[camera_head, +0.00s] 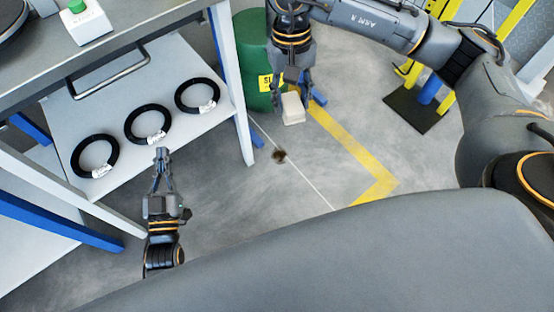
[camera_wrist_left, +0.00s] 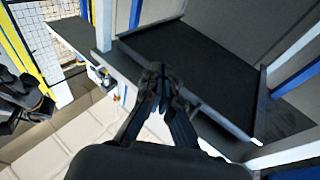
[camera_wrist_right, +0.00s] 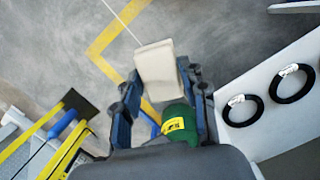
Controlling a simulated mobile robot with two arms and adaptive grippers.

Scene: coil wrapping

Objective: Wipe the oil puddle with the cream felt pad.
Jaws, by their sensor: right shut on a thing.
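The cream felt pad (camera_head: 293,109) is held in my right gripper (camera_head: 291,92), above the floor beside the green drum. In the right wrist view the pad (camera_wrist_right: 156,66) sits between the two fingers of the right gripper (camera_wrist_right: 162,78). A small dark brown oil puddle (camera_head: 279,156) lies on the grey floor near a thin white line, below the pad in the head view and apart from it. I cannot make it out in the right wrist view. My left gripper (camera_head: 161,156) is empty, its fingertips together, near the shelf's front edge; its closed tips (camera_wrist_left: 153,74) also show in the left wrist view.
A green drum (camera_head: 250,52) with a yellow label stands behind the right gripper. A grey shelf (camera_head: 125,100) at left carries three black coils (camera_head: 147,124). A yellow floor line (camera_head: 345,145) runs to the right. A yellow post on a black base (camera_head: 415,110) stands further right. Floor around the puddle is clear.

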